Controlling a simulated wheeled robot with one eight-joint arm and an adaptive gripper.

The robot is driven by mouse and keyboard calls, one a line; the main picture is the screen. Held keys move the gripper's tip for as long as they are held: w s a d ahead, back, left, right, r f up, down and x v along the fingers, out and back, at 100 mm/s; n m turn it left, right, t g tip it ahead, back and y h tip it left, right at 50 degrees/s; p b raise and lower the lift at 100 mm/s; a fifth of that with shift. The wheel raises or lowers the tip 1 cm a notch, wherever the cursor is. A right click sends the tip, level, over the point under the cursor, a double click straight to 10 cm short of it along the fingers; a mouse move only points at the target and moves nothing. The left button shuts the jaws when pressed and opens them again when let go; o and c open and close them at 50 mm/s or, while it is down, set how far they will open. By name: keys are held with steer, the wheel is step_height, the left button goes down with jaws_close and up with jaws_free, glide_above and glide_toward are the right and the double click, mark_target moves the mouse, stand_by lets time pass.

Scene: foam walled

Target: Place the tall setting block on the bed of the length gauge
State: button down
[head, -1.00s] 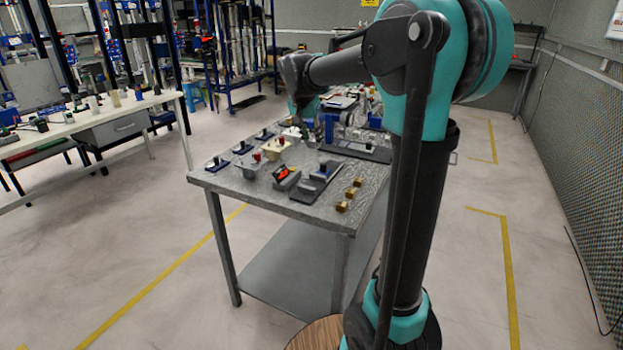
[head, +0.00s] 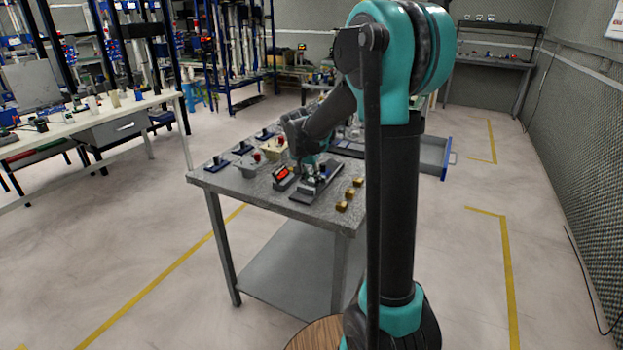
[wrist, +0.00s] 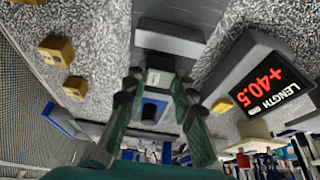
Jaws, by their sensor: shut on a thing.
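My gripper (wrist: 158,84) is shut on a small grey block with a pale patch, the setting block (wrist: 160,74). In the head view my gripper (head: 312,172) is right over the gauge and hides part of it. I cannot tell whether the block touches the bed.
Several brass blocks (head: 350,194) stand right of the gauge; they also show in the wrist view (wrist: 57,50). Grey and cream fixtures with red knobs (head: 256,156) and blue-based stands (head: 217,165) are to the left.

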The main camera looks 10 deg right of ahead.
steer(key=c, duration=1.3)
jaws_free()
steer(key=shift+f, duration=0.1)
steer(key=shift+o, duration=0.2)
steer(key=v, duration=1.2)
steer(key=shift+r, duration=0.2)
steer(key=shift+w, duration=0.1)
